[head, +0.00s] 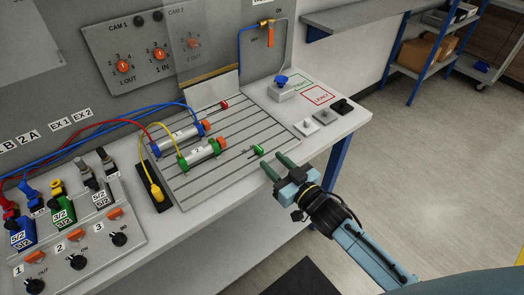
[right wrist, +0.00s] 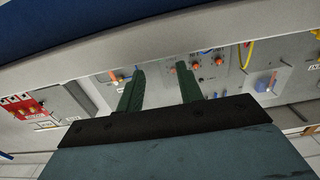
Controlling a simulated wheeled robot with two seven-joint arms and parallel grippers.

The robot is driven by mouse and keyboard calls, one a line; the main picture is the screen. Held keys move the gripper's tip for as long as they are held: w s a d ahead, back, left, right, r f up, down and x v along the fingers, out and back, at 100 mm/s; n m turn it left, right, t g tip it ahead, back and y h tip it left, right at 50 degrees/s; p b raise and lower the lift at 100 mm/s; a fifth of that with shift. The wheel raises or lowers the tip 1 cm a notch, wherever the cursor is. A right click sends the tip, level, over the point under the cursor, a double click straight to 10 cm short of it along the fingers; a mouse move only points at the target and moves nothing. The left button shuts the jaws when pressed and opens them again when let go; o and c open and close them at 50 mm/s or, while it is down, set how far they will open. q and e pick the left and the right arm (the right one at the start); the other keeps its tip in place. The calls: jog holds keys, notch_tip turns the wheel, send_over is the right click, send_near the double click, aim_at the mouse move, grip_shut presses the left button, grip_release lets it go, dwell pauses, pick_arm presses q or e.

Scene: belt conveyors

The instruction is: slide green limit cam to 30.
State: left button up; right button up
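The green limit cam (head: 259,150) is a small green piece on the slotted plate (head: 222,180), to the right of the lower cylinder (head: 199,153) with green ends. Scale numbers are too small to read. My right gripper (head: 272,160) is just right of and in front of the cam, at the plate's front right edge. Its two green fingers are apart with nothing between them. They also show spread in the right wrist view (right wrist: 160,72), where I cannot make out the cam. My left gripper is not in view.
An upper cylinder (head: 180,138) with blue and orange ends and a small red piece (head: 224,104) are farther back on the plate. Valves and hoses crowd the left. Floor is clear at right.

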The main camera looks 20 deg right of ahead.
aim_at(262, 151)
jog(key=x, duration=0.6)
jog(key=shift+c, duration=0.3)
grip_shut()
